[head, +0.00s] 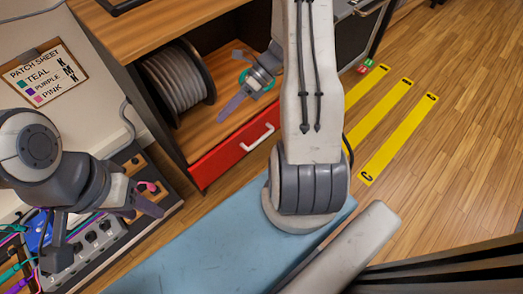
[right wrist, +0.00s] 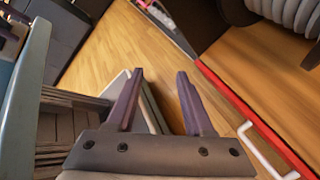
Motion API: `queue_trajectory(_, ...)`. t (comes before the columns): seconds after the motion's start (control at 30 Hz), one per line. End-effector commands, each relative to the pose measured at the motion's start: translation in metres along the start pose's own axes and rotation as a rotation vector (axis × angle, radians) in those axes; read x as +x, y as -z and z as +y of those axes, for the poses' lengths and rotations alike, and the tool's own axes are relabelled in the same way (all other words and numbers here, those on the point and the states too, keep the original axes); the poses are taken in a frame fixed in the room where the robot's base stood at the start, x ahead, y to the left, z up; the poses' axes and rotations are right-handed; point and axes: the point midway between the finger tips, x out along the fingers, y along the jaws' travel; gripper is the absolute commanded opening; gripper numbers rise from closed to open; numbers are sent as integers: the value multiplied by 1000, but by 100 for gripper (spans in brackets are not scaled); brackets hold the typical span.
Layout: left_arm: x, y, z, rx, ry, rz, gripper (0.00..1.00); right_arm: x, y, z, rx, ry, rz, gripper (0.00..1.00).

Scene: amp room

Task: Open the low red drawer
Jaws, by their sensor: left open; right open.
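The low red drawer (head: 218,157) is at the bottom of the wooden cabinet in the head view, with a white bar handle (head: 257,137) on its front. Its front looks flush with the cabinet. In the right wrist view the red front (right wrist: 240,108) runs down the right side, and the handle (right wrist: 265,150) is right of the fingers. My right gripper (head: 236,80) is open and empty, apart from the handle; its fingers (right wrist: 160,103) point past it. My left gripper (head: 100,232) is open above the pedal board at lower left, away from the drawer.
A grey cable reel (head: 178,82) sits on the shelf above the drawer. A pedal board (head: 98,238) with cables lies at lower left, below a patch sheet (head: 45,75). A blue mat (head: 190,262) lies in front. Yellow strips (head: 398,138) mark open wooden floor at right.

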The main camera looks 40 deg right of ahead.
Motion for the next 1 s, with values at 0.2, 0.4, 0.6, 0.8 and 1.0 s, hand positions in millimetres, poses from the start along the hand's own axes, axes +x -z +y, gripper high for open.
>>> queue_trajectory(0.2, 103, -6, -8, 0, 0, 0, 50, 3, 133, -139, 587, 61, -453, 52)
queue_trajectory(0.4, 157, -8, -11, 0, 0, 0, 50, -4, 236, -211, 962, 41, -830, 52)
queue_trajectory(0.6, 179, -10, -13, 0, 0, 0, 50, -7, 288, -237, 1127, 6, -1032, 52)
queue_trajectory(0.8, 186, -10, -14, 0, 0, 0, 50, 0, 286, -248, 1153, -3, -1065, 52)
queue_trajectory(1.0, 204, -11, -15, 0, 0, 0, 50, 22, 262, -266, 1151, -4, -1059, 52)
